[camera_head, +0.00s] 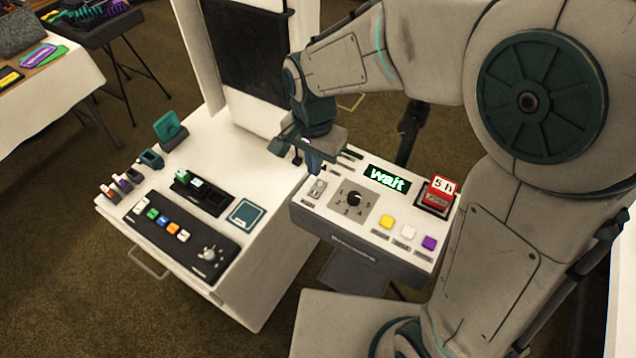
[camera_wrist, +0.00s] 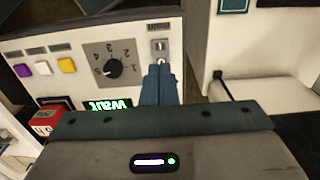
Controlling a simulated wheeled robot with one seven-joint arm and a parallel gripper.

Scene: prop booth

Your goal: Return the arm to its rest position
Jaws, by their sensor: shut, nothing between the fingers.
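My arm reaches from the right side of the head view, bent over the white control panel (camera_head: 372,226). My gripper (camera_head: 314,168) points down above the panel's upper left corner, close to a small metal switch (camera_head: 317,188). In the wrist view the fingers of my gripper (camera_wrist: 159,72) are together and empty, with their tips just below the switch (camera_wrist: 160,46). I cannot tell whether the tips touch it.
The panel carries a dial (camera_head: 354,198), a lit "wait" display (camera_head: 387,178), a red block counter (camera_head: 438,192) and yellow, white and purple buttons. A white cabinet (camera_head: 262,275) with a black button strip (camera_head: 172,232) stands left. Carpet floor is free at lower left.

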